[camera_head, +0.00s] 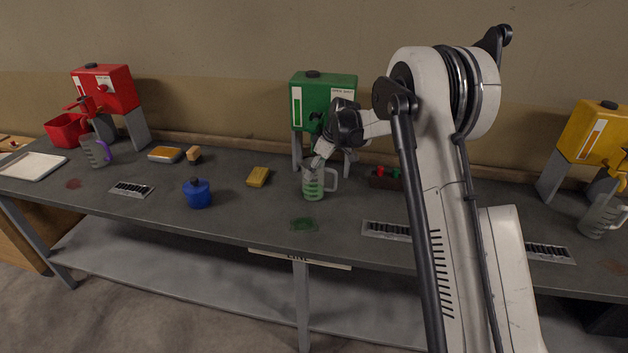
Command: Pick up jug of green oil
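The jug of green oil (314,187) stands upright on the grey bench in front of the green drum (330,97). It is clear with green markings or contents and has a pale handle on its right side. My gripper (318,163) reaches down from the right to the jug's top edge. Its fingers overlap the jug's upper part in this view. Whether they touch the jug or are closed on it is not clear. Part of the jug's rim is hidden behind the fingers.
A yellow sponge (258,177) and a blue pot (197,193) stand left of the jug.

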